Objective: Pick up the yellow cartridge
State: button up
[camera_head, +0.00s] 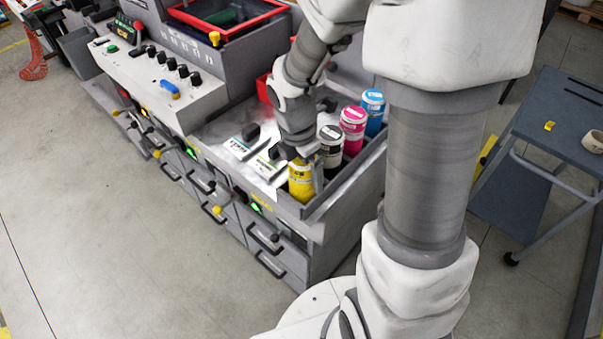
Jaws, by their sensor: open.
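The yellow cartridge (300,184) stands upright at the near end of the grey tray (345,174) on the machine's right end. Its white top is partly hidden by my gripper. My gripper (305,162) is open and points down at the yellow cartridge's upper part, with a finger showing along its right side. I cannot tell whether the fingers touch it. A black cartridge (331,149), a magenta cartridge (352,130) and a cyan cartridge (372,112) stand behind it in a row.
White label cards (241,146) lie left of the tray. A control panel (160,83) with knobs and a red-rimmed bin (225,33) are farther left. A grey cart (560,120) with a white cup (594,141) stands at right. The floor in front is clear.

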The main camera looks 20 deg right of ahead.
jog(key=shift+c, duration=0.2)
grip_shut()
jog(key=shift+r, duration=0.1)
